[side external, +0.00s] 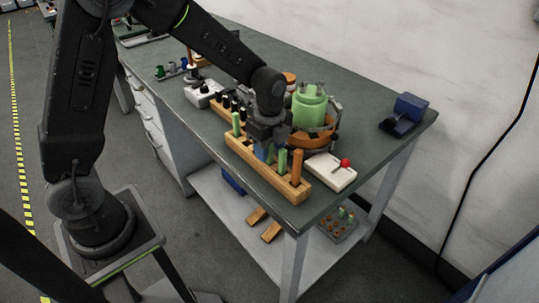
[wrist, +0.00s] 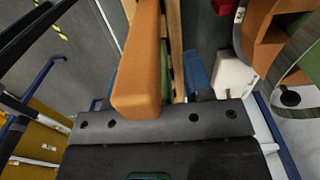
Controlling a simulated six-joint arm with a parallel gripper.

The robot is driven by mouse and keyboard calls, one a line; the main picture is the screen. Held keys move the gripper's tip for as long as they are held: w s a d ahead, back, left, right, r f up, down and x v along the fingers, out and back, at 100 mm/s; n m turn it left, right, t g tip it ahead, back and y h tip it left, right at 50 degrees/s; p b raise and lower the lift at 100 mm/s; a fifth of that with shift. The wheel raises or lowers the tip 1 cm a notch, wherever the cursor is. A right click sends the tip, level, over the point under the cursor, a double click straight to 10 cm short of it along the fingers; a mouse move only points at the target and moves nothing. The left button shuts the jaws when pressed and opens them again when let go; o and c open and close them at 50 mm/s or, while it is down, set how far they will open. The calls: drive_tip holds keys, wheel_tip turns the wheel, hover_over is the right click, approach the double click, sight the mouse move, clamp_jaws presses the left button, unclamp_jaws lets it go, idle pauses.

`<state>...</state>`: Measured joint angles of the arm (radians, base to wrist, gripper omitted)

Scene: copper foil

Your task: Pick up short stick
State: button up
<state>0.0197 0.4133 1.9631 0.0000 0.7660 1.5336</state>
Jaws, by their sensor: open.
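A long wooden rack (side external: 262,170) on the bench holds upright sticks. An orange stick (side external: 297,166) stands near its front end and looks tallest. A shorter green stick (side external: 282,161) is beside it, and another green stick (side external: 236,123) is at the far end. A blue piece (side external: 261,153) shows partly under my gripper. My gripper (side external: 267,141) is open, pointing down over the rack's middle. In the wrist view the orange stick (wrist: 140,65) looms close, with green (wrist: 165,75) partly hidden behind it and blue (wrist: 197,75) to the right. Which stick is between the fingers cannot be told.
A white block with a red knob (side external: 331,172) and a round orange-and-green fixture (side external: 312,112) stand close right of the rack. A second rack of dark-topped pieces (side external: 228,103) is behind. A blue device (side external: 407,111) sits farther right. Bench top (side external: 375,150) is clear between.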

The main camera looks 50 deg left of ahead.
drive_tip(key=shift+f, duration=0.55)
clamp_jaws()
